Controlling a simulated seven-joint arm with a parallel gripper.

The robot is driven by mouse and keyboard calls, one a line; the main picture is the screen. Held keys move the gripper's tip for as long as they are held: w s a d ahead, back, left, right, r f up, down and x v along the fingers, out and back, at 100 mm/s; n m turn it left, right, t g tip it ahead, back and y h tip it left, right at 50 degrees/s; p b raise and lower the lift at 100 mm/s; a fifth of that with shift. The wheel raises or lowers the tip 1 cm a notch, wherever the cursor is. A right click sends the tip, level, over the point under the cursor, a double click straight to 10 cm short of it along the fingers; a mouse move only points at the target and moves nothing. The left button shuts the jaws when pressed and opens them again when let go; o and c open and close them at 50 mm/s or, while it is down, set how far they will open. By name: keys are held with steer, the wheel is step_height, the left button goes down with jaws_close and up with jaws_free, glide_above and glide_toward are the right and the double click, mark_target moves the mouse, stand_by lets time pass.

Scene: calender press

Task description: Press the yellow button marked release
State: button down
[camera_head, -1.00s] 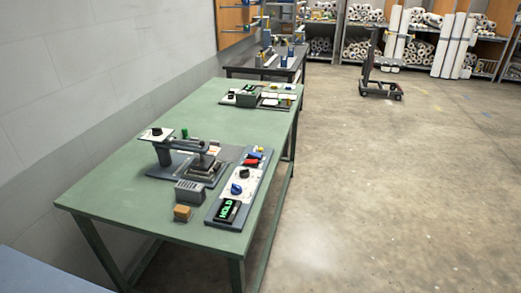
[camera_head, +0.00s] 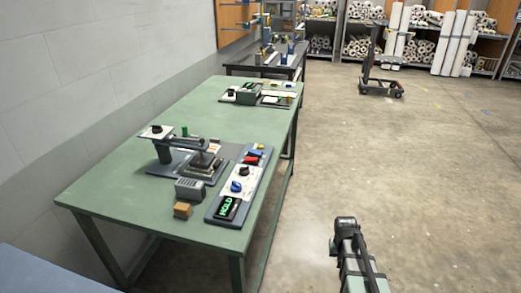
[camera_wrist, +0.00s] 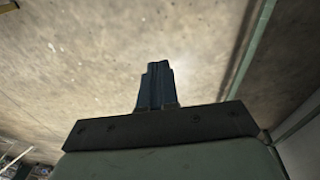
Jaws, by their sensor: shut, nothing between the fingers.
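The control panel (camera_head: 226,190) lies along the right side of the green table in the head view. I cannot make out a yellow button or the word release at this size. My gripper (camera_wrist: 157,70) is shut and empty in the wrist view, over bare concrete floor. Part of my arm shows at the lower right of the head view, right of the table and apart from it.
A press with a lever (camera_head: 187,146) stands left of the panel. A grey slotted box (camera_head: 189,189) and an orange-brown block (camera_head: 182,210) are near the table's front. More devices stand at its far end. The floor right of the table (camera_head: 420,190) is clear.

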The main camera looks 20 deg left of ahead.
steer(key=w+a+r+n+t, duration=0.1)
steer(key=w+a+r, duration=0.2)
steer(key=w, duration=0.3)
steer(key=w+a+r+t, duration=0.1)
steer(key=w+a+r, duration=0.3)
steer(key=w, duration=0.1)
step_height(320, 180, up, 30)
steer(key=n+t+h, duration=0.2)
steer(key=n+t, duration=0.1)
steer(key=t, duration=0.3)
glide_above(259, 147)
steer(key=shift+r, duration=0.1)
steer(key=shift+f, duration=4.45)
steer(key=shift+f, duration=0.1)
steer(key=shift+f, duration=0.3)
